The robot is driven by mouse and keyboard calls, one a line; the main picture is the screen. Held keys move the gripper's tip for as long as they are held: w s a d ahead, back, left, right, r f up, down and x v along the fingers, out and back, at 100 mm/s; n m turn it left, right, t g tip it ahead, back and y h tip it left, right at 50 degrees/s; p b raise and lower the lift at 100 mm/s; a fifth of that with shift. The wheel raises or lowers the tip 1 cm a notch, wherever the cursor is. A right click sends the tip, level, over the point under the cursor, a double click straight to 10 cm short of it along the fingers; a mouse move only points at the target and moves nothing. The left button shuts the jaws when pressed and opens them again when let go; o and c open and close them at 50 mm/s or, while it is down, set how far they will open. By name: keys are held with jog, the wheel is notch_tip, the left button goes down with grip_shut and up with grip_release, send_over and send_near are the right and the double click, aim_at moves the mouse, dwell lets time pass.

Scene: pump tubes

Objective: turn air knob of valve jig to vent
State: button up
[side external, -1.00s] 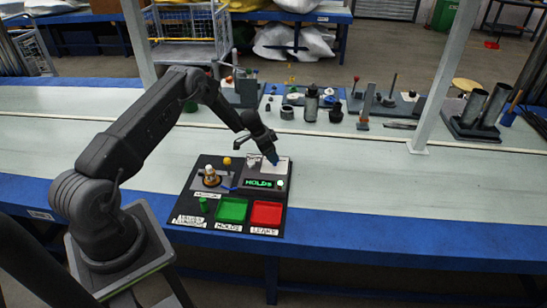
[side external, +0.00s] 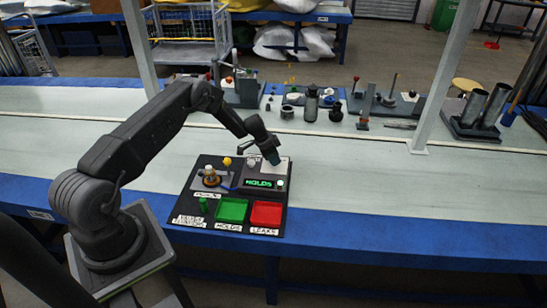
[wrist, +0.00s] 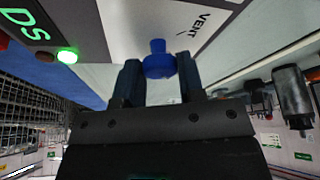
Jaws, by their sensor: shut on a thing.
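The valve jig (side external: 187,217) is a black board on the near part of the bench. Its blue air knob (wrist: 158,66) shows in the wrist view on a pale panel, with a narrow lobe toward the top of the picture. The printed word VENT (wrist: 204,24) is up and right of the knob. My gripper (wrist: 158,62) is shut on the blue knob, one dark finger on each side. In the side view my gripper (side external: 271,157) is at the jig's back right, pointing down, and hides the knob.
The jig's green display (side external: 260,183) reads HOLDS, and a lit green lamp (wrist: 67,56) is beside it. A green tray (side external: 232,210) and a red tray (side external: 266,214) are at the front. A brass-coloured fitting (side external: 210,178) stands at left. Several fixtures stand farther back.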

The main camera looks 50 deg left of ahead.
jog(key=shift+c, duration=0.8)
jog(key=n, duration=0.2)
jog(key=n+y, duration=0.1)
jog(key=n, duration=0.1)
jog(key=shift+d+t+y, duration=0.1)
jog(key=shift+t+y, duration=0.2)
jog(key=n+y, duration=0.1)
jog(key=n, duration=0.3)
jog(key=shift+n+y, duration=0.3)
jog(key=shift+y, duration=0.1)
jog(key=n+y, duration=0.1)
jog(key=n, duration=0.1)
jog(key=n+g, duration=0.1)
jog(key=n, duration=0.2)
jog(key=shift+w+d+y, duration=0.15)
jog(key=shift+y, duration=0.25)
jog(key=shift+n+g+y, duration=0.4)
jog(key=shift+n+g, duration=0.5)
jog(key=shift+n, duration=1.2)
jog(key=o, duration=0.9)
jog(key=shift+d, duration=0.1)
